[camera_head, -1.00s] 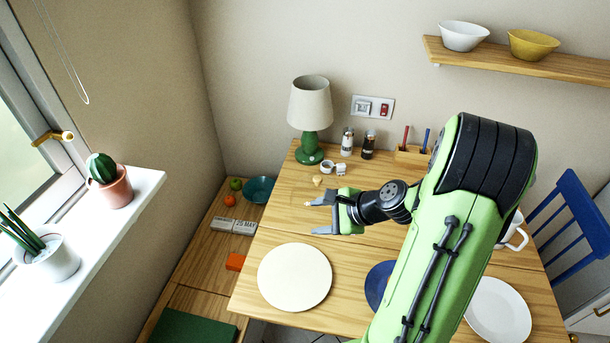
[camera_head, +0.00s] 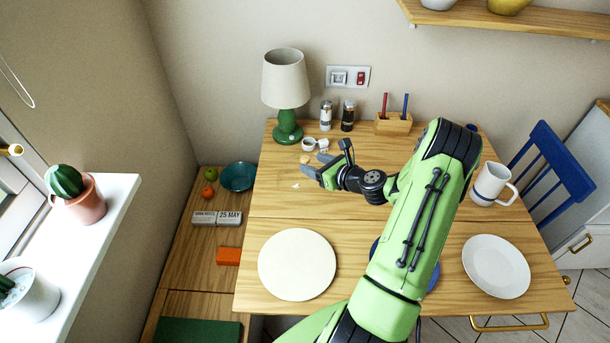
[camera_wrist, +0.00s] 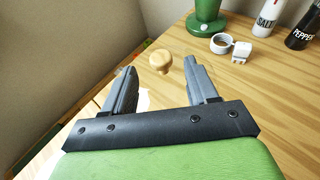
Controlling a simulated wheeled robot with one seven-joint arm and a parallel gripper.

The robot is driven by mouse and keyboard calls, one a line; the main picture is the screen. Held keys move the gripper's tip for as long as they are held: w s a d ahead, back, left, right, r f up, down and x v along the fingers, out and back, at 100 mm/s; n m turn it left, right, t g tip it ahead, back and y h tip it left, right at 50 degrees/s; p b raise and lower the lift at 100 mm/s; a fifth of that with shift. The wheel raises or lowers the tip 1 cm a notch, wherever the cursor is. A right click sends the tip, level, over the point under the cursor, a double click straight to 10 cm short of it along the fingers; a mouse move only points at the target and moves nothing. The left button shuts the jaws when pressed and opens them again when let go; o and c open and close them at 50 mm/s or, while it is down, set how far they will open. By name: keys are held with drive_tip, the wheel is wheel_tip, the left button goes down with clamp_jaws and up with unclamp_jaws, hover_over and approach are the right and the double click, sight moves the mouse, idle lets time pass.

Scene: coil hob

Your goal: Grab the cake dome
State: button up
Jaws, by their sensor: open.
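The cake dome shows mainly as a round pale wooden knob (camera_head: 305,159) near the back left of the table. Its body looks like clear glass and is almost invisible; small white glints lie below the knob. My gripper (camera_head: 314,164) is open, its fingers pointing left toward the knob. In the wrist view the knob (camera_wrist: 160,62) appears centred between the two fingertips (camera_wrist: 160,68), with a gap on each side. I cannot tell whether it is between the tips or just beyond them.
A cream round plate (camera_head: 297,265) lies in front. A mug (camera_head: 490,185) and white plate (camera_head: 496,266) are at the right.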

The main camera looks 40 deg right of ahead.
sight(308, 160)
drive_tip(key=x, duration=0.5)
drive_tip(key=shift+w+d+b, duration=0.1)
drive_tip(key=shift+w+b, duration=0.05)
drive_tip(key=shift+b, duration=0.25)
clamp_jaws()
drive_tip(key=shift+r, duration=0.1)
